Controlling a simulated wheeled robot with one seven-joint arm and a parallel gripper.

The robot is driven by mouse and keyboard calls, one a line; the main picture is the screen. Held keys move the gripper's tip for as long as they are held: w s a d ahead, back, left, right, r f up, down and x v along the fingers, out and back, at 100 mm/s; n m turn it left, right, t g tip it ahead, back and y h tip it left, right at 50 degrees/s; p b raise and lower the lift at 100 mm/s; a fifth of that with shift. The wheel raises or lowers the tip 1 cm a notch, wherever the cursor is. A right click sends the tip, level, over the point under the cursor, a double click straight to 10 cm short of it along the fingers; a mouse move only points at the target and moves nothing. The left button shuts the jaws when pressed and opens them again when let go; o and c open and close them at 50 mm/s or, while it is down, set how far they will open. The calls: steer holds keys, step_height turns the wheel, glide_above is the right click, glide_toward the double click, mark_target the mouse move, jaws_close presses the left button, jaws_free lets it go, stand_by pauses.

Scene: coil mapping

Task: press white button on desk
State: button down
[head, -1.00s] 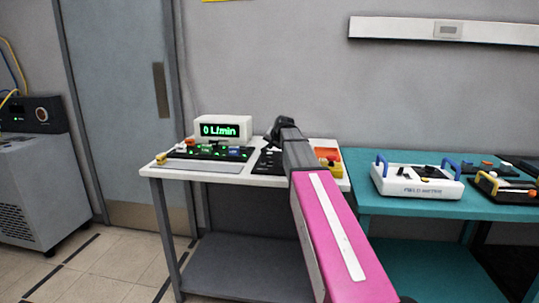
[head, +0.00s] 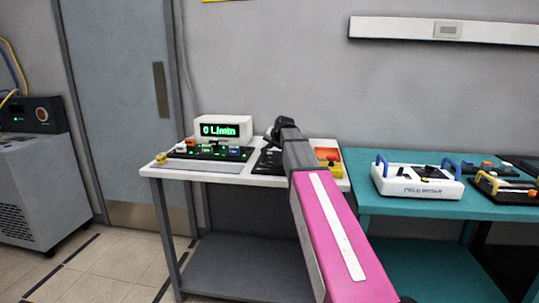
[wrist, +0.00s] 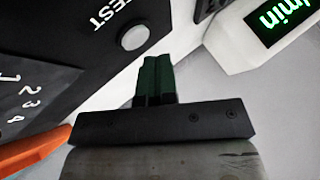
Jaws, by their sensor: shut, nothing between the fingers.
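A round white button (wrist: 135,37) sits on a black panel (wrist: 60,45) beside the word TEST in the wrist view. My gripper (wrist: 157,60) is shut and empty. Its two dark green fingers lie together, with their tips just below and right of the button in that picture. I cannot tell the gap between tips and panel. In the head view my gripper (head: 280,124) is over the middle of the white desk (head: 260,181), above a dark panel (head: 267,163). My arm hides part of that panel, and I cannot make out the TEST button there.
A white display (head: 222,128) reading 0 L/min stands at the back of the desk. A black control panel (head: 205,153) lies left of my arm. A teal table (head: 390,206) holds a white meter (head: 416,184).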

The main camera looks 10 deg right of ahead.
steer(key=shift+f, duration=0.1)
steer(key=shift+f, duration=0.3)
steer(key=shift+f, duration=0.4)
stand_by(0.9)
steer(key=shift+r, duration=0.8)
steer(key=shift+r, duration=2.55)
